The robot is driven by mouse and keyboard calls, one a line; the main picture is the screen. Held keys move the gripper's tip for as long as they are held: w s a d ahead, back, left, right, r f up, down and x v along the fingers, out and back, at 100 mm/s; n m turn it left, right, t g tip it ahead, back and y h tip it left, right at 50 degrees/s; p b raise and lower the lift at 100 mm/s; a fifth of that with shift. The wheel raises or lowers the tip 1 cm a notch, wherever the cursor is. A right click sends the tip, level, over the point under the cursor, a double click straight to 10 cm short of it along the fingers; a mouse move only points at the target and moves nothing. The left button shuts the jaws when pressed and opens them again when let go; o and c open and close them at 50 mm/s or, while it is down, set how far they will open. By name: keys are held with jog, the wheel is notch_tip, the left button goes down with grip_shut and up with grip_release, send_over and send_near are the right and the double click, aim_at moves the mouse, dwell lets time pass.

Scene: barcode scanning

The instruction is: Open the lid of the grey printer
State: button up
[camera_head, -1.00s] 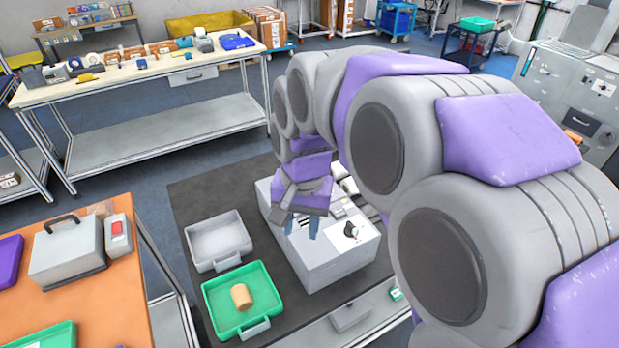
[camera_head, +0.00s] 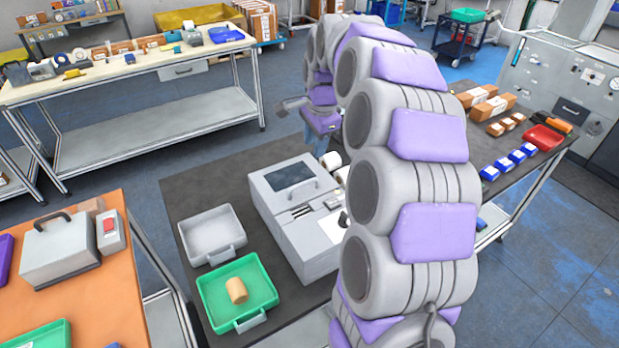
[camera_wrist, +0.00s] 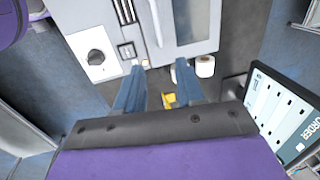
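The grey printer (camera_head: 280,215) stands on the dark mat of the middle table. Its lid (camera_head: 293,172), with a dark window and a handle, lies shut on top in the head view. The printer (camera_wrist: 150,45) also shows at the top of the wrist view, with part of the lid window at its right. My gripper (camera_wrist: 160,70) is open, its two blue fingers apart with nothing between them. In the head view my gripper (camera_head: 316,142) is beyond the printer's far right side, above the table. My arm hides part of the printer's right side.
A grey tray (camera_head: 213,262) and a green tray (camera_head: 262,310) holding a tan cylinder (camera_head: 237,290) sit left of the printer. White rolls (camera_wrist: 205,66) lie beside the printer. A screen (camera_wrist: 278,115) stands at the wrist view's right. Boxes and blue bins fill the table's right end.

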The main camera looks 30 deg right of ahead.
aim_at(309, 181)
jog(key=w+f+b, duration=0.1)
jog(key=f, duration=0.3)
jog(key=f+b, duration=0.1)
jog(key=f, duration=0.4)
jog(key=w+f, duration=0.1)
jog(key=f, duration=0.3)
jog(key=shift+w+f+b, duration=0.25)
jog(key=shift+w+b, duration=0.05)
jog(key=shift+b, duration=0.1)
jog(key=shift+c, duration=0.2)
grip_shut()
